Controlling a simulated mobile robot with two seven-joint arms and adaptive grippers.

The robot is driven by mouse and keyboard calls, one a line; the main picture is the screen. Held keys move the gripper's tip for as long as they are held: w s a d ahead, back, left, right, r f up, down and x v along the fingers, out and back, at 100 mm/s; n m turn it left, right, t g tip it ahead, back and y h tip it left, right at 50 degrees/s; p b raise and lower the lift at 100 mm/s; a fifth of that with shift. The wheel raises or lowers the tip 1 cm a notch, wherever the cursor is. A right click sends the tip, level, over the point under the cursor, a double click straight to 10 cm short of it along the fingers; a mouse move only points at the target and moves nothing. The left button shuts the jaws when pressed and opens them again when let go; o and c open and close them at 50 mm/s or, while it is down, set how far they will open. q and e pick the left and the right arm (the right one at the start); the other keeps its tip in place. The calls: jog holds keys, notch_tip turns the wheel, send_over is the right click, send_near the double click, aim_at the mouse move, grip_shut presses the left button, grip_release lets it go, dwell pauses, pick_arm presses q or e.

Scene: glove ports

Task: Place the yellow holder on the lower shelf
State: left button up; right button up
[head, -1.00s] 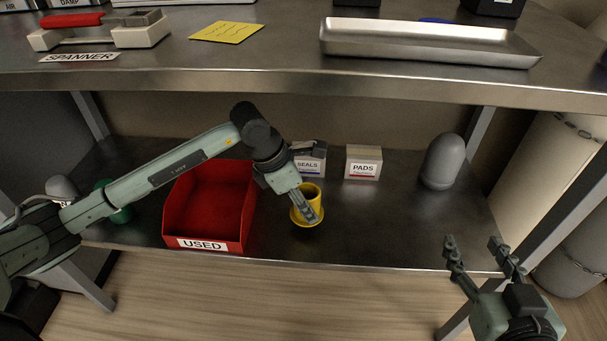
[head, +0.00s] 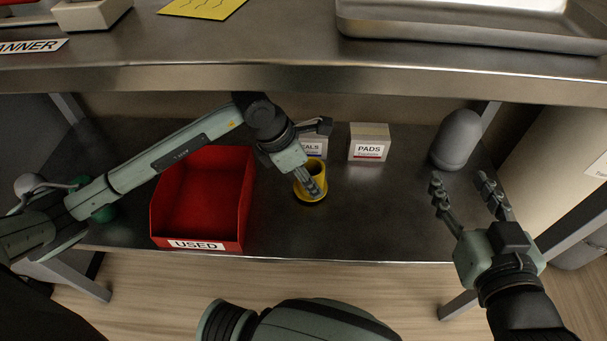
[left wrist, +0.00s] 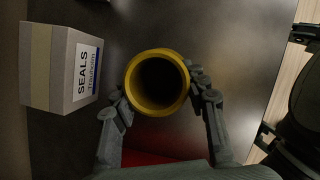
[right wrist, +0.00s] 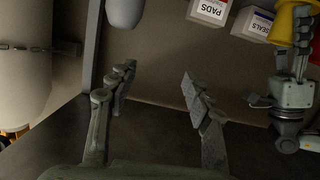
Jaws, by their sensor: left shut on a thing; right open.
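The yellow holder (head: 320,172) is an upright, hollow round cup with a wider foot. It is at the lower shelf (head: 360,225), right of the red bin and in front of the SEALS box. My left gripper (head: 309,184) is shut on it, reaching down from above; one finger hides part of its side. In the left wrist view its round rim (left wrist: 160,106) sits between the two fingers (left wrist: 160,100). I cannot tell whether its foot touches the shelf. My right gripper (head: 460,180) is open and empty, near the shelf's front right; it also shows in the right wrist view (right wrist: 156,83).
The red USED bin (head: 242,205) stands left of the holder. The SEALS box (left wrist: 60,68) and PADS box (head: 369,143) stand behind, with a grey domed object (head: 457,140) at right. The upper bench edge (head: 300,78) overhangs. Shelf is clear right of the holder.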

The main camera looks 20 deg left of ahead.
pick_arm(q)
jog(key=shift+f, duration=0.45)
pick_arm(e)
jog(key=shift+w+a+r+t+y, duration=0.15)
jog(key=shift+w+a+r+t, duration=0.1)
jog(key=shift+a+r, duration=0.25)
jog(key=shift+w+a+r+t+y, duration=0.15)
jog(key=shift+a+r+t, duration=0.15)
jog(key=shift+r, duration=0.2)
jog(key=shift+a+r, duration=0.15)
pick_arm(q)
jog(key=shift+f, duration=0.1)
jog(key=o, duration=1.2)
pick_arm(e)
jog(key=shift+a+r, duration=0.15)
jog(key=shift+r, duration=0.25)
pick_arm(q)
jog(key=v, duration=0.7)
jog(key=shift+r+p, duration=0.3)
jog(key=shift+r, duration=0.1)
pick_arm(e)
jog(key=d+f, duration=0.1)
jog(key=d+f+g+h, duration=0.1)
jog(key=f, duration=0.1)
jog(key=f+g, duration=0.1)
jog(key=f, duration=0.1)
jog(key=shift+s+d, duration=0.3)
jog(key=shift+d, duration=0.1)
